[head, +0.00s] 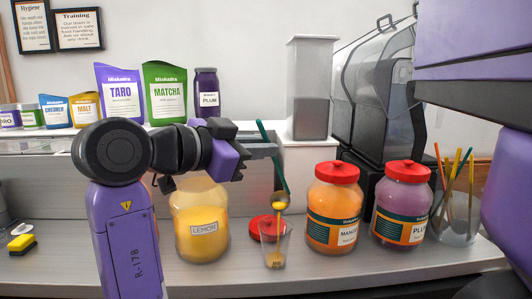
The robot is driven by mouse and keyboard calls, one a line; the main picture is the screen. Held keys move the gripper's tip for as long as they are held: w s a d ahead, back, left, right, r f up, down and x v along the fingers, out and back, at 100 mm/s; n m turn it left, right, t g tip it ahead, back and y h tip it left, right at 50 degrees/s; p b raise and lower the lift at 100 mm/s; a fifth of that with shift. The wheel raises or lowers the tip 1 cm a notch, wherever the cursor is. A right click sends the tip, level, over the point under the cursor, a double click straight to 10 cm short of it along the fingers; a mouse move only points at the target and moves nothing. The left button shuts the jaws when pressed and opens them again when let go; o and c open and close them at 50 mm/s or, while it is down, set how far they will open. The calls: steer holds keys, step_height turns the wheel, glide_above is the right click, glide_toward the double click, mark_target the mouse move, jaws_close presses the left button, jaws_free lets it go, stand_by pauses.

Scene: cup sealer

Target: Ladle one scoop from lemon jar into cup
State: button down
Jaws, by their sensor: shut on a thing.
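The lemon jar (203,235) stands open on the counter, with yellow contents and a "LEMON" label. The clear cup (267,258) stands to its right, with some yellow at its bottom. My gripper (268,151) is shut on the teal handle of the ladle (283,178), above and behind the cup. The ladle's bowl (281,199) is over the cup's mouth and looks tilted. A yellow stream (278,222) runs from it down into the cup.
A red lid (266,229) lies just behind the cup. The mango jar (335,213) and plum jar (403,207), both red-lidded, stand to the right. A clear container of straws (455,215) is beyond them. A yellow sponge (22,243) lies at far left.

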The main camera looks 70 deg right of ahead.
steer(key=a+f+m+g+h+b, duration=0.3)
steer(key=a+f+h+b, duration=0.3)
steer(key=b, duration=1.8)
steer(key=shift+w+a+f+m+g, duration=0.4)
steer(key=shift+a+f, duration=1.45)
steer(key=shift+f, duration=1.9)
steer(key=shift+s, duration=0.1)
